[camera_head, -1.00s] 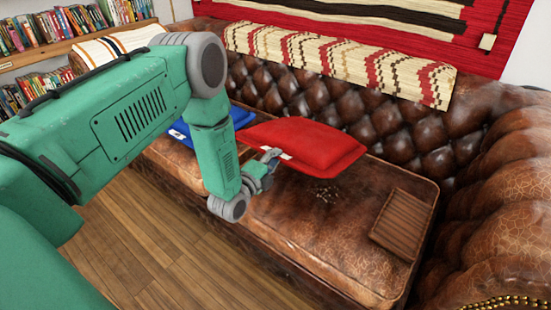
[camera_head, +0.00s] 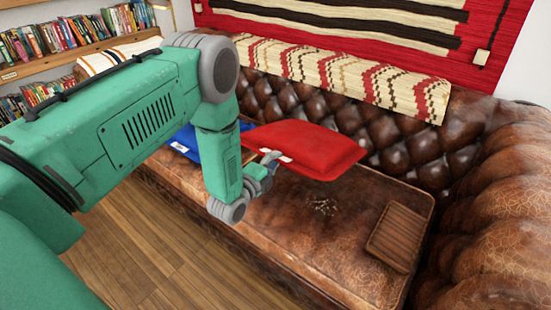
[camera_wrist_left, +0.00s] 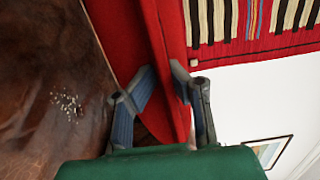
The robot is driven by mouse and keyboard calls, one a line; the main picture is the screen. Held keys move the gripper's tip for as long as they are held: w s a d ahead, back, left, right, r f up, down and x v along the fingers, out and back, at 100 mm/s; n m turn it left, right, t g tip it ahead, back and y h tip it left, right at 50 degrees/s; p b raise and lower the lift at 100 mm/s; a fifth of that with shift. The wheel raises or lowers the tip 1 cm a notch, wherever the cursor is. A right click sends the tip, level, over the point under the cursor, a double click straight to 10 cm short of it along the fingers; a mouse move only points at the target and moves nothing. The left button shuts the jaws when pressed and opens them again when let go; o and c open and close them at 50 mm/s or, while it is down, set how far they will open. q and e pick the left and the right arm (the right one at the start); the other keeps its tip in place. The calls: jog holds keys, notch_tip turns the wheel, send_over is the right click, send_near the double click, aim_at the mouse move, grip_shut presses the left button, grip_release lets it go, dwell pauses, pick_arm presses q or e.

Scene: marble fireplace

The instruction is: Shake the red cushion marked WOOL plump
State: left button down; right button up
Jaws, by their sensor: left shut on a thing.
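The red cushion (camera_head: 308,148) is held by one edge above the brown leather seat, roughly level. Its white mark near the gripper is too small to read. My left gripper (camera_head: 274,158) is shut on that near edge. In the left wrist view my left gripper (camera_wrist_left: 160,88) has a finger on each side of the red cushion (camera_wrist_left: 150,35). My right gripper is not in view.
A blue cushion (camera_head: 186,146) lies on the seat, partly behind my left arm. Small crumbs (camera_head: 323,207) and a slatted wooden tray (camera_head: 400,236) are on the leather seat (camera_head: 300,238). The tufted backrest (camera_head: 400,155) rises behind, with a patterned blanket (camera_head: 350,78) over it.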

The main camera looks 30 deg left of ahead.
pick_arm(q)
notch_tip(320, 180, down, 6)
jog(key=b, duration=0.3)
notch_tip(320, 180, up, 8)
jog(key=p, duration=0.6)
jog(key=shift+w, duration=0.1)
notch_tip(320, 180, down, 8)
jog(key=r+b, duration=0.1)
jog(key=b, duration=0.4)
notch_tip(320, 180, up, 7)
jog(key=p, duration=0.5)
jog(key=shift+p, duration=0.35)
notch_tip(320, 180, down, 7)
jog(key=b, duration=0.5)
jog(key=shift+b, duration=0.3)
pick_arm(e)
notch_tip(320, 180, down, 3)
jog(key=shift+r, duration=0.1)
pick_arm(q)
jog(key=shift+f, duration=0.1)
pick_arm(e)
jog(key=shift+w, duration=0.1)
